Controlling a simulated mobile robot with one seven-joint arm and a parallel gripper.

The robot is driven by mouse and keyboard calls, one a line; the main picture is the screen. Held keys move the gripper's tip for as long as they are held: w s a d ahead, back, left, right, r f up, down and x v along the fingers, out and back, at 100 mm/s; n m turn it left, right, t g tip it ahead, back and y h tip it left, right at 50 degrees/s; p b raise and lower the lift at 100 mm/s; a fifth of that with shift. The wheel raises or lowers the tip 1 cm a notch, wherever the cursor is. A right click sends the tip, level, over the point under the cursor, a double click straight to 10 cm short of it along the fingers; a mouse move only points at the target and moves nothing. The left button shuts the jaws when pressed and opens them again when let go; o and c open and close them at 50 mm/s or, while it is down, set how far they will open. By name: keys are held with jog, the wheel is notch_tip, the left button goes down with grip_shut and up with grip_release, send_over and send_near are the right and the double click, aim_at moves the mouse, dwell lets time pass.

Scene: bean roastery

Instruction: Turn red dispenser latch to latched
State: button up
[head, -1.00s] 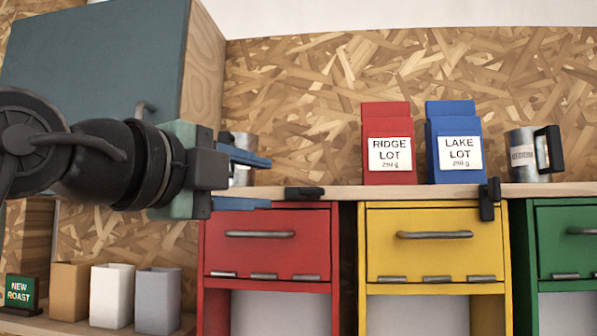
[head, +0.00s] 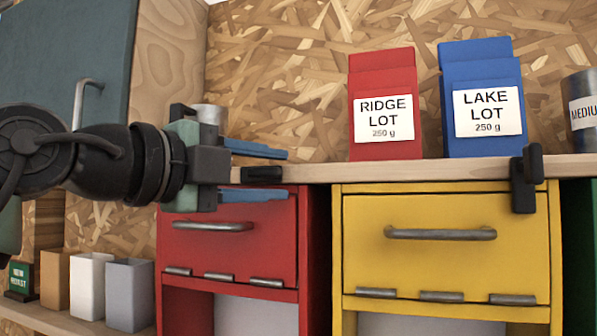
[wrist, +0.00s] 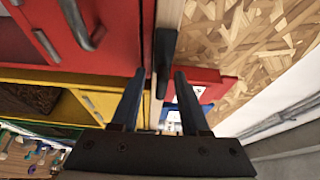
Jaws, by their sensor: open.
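The red dispenser (head: 230,240) stands below the wooden shelf, its door with the grey handle shut. Its latch is a black bar (head: 262,175) lying sideways along the shelf's front edge; it also shows in the wrist view (wrist: 166,55). My gripper (head: 286,174) is open, with one blue finger above the latch and one below in the head view. In the wrist view my gripper (wrist: 160,75) has the latch's near end between its fingertips, with gaps on both sides. I cannot tell whether a finger touches it.
The yellow dispenser (head: 440,250) stands to the right, its black latch (head: 525,178) hanging upright. A red bag (head: 384,105) and a blue bag (head: 483,105) stand on the shelf (head: 400,170).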

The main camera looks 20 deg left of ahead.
jog(key=shift+s+a+r, duration=0.1)
jog(key=shift+s+a, duration=0.15)
jog(key=shift+a, duration=0.1)
jog(key=shift+d, duration=0.1)
grip_shut()
